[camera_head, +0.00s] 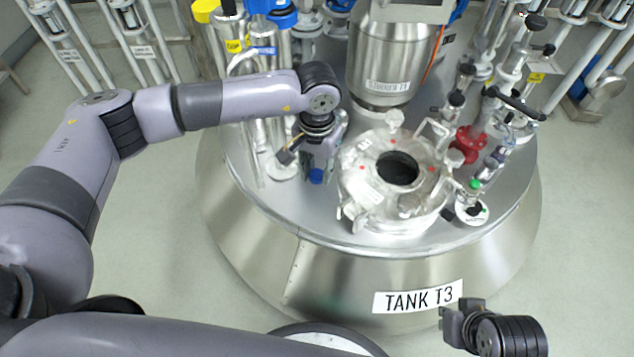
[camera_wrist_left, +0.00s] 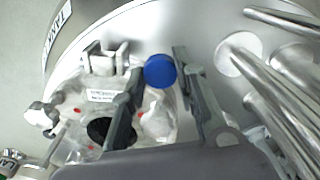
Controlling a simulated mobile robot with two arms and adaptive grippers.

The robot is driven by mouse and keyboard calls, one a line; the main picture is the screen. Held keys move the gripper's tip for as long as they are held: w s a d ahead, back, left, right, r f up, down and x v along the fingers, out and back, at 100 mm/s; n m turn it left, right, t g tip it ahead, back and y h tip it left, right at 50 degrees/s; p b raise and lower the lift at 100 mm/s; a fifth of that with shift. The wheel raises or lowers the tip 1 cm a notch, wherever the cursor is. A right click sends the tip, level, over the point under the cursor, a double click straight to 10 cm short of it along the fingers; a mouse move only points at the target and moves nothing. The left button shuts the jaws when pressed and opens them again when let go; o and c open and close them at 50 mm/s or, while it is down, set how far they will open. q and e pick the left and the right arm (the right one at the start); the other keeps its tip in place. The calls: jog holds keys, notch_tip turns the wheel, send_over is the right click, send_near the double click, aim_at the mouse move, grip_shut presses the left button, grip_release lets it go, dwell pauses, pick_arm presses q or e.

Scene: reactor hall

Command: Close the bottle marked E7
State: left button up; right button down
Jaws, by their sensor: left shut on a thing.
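My left gripper (camera_head: 316,165) is over the tank top, left of the round open hatch. It is shut on a blue cap (camera_wrist_left: 159,71), which sits between its fingertips; the cap also shows in the head view (camera_head: 317,176). No E7 mark is readable in either view. A small round white-topped container (camera_head: 470,209) with a dark centre stands at the hatch's right; I cannot tell if it is the bottle. My right gripper (camera_head: 461,324) is in front of the tank, at lower right, apart from everything; its finger opening is unclear.
The hatch (camera_head: 350,184) has clamps around its dark opening. Behind it stands a steel stirrer housing (camera_head: 388,60). Pipes and a red valve (camera_head: 468,146) crowd the right side, pipes with blue and yellow parts the left. The tank's front rim is clear.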

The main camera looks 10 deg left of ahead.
aim_at(317, 174)
pick_arm(q)
jog(key=shift+r+p, duration=0.3)
jog(key=shift+r, duration=2.5)
pick_arm(e)
jog(key=shift+r, duration=0.45)
pick_arm(q)
jog(key=s+a+r+n, duration=0.3)
jog(key=s+a+r, duration=0.1)
jog(key=a+r, duration=0.3)
jog(key=shift+a+r, duration=0.35)
jog(key=shift+a, duration=0.55)
pick_arm(e)
jog(key=c, duration=2.3)
grip_release()
